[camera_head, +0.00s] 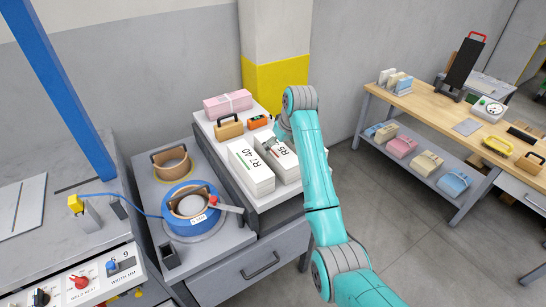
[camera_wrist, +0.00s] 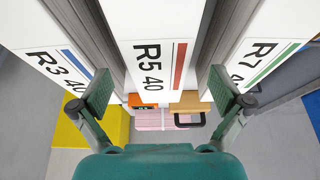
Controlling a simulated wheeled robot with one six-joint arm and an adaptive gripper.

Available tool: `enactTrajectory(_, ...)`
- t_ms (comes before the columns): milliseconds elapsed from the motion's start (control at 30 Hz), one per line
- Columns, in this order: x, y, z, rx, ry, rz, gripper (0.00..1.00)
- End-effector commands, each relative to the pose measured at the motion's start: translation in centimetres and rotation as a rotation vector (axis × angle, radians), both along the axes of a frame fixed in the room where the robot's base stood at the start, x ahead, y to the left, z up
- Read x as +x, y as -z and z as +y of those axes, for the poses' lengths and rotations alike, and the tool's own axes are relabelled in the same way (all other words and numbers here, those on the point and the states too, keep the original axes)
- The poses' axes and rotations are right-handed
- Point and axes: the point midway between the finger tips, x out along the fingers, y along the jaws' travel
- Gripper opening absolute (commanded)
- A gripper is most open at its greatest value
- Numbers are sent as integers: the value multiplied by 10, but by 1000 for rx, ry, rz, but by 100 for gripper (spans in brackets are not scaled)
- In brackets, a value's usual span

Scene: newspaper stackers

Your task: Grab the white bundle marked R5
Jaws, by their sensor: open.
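The white bundle marked R5 (camera_head: 289,173) lies on the white-topped bench in the head view, partly hidden by my arm. In the wrist view the R5 bundle (camera_wrist: 150,30) has a red stripe and fills the top middle. My gripper (camera_wrist: 160,92) is open and empty, one finger on each side of the R5 bundle's near end in that picture. I cannot tell how far above it the fingers are. In the head view the fingers are mostly hidden behind my arm.
The R7 bundle (camera_head: 247,172), green-striped, lies left of R5, with a narrow gap. The R3 bundle (camera_wrist: 55,50), blue-striped, is on R5's other side. An orange device (camera_head: 257,122), a wooden block with handle (camera_head: 229,127) and a pink bundle (camera_head: 228,104) sit behind.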

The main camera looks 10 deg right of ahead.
Motion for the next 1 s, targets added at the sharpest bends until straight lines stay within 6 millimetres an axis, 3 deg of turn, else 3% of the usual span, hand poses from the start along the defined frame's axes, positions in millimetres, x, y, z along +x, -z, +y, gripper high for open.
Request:
enactTrajectory(233, 8, 14, 3, 0, 0, 0, 100)
enactTrajectory(533, 27, 47, 9, 0, 1, 1, 100)
enactTrajectory(833, 30, 51, 10, 0, 0, -2, 100)
enactTrajectory(867, 29, 51, 10, -1, 0, -1, 98)
enactTrajectory(1000, 29, 51, 10, 0, 1, -1, 62)
